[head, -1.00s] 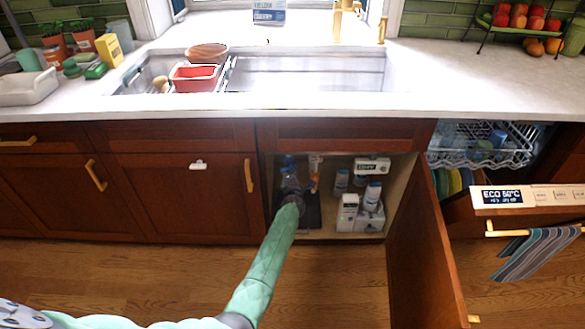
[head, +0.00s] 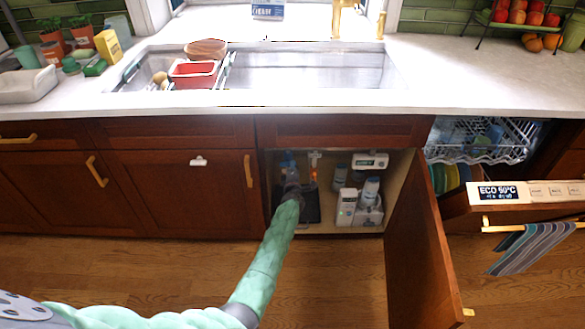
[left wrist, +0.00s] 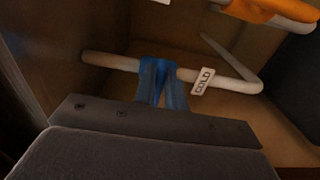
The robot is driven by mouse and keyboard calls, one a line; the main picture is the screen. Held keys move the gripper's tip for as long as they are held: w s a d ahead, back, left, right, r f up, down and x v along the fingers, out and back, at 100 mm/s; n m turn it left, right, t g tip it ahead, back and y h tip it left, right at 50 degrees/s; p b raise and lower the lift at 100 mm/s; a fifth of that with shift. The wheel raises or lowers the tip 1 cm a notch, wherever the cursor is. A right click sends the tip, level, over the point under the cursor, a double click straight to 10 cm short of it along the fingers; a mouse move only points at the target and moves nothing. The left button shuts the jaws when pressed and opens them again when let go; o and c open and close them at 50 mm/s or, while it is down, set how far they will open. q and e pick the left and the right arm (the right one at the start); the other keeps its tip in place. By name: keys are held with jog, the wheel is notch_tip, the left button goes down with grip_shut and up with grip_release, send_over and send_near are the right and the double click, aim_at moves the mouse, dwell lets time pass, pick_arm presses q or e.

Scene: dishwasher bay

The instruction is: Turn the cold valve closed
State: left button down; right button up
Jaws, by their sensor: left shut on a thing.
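In the head view the blue handle (head: 287,159) is a small patch at the back left of the open sink cabinet. My left gripper (head: 291,180) reaches into the cabinet from below. The handle's exact angle is hard to tell. My right gripper is out of view.
An orange handle (left wrist: 262,10) on another pipe is close at the upper right. White bottles and boxes (head: 347,207) stand at the cabinet's right. The cabinet door (head: 425,250) hangs open on the right, beside the open dishwasher (head: 530,196).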

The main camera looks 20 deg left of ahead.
pick_arm(q)
jog(key=shift+s+a+f, duration=0.1)
jog(key=shift+f, duration=0.1)
jog(key=c, duration=1.5)
grip_release()
jog(key=shift+o, duration=0.2)
jog(key=shift+r, duration=0.1)
jog(key=v, duration=0.7)
jog(key=shift+s, duration=0.35)
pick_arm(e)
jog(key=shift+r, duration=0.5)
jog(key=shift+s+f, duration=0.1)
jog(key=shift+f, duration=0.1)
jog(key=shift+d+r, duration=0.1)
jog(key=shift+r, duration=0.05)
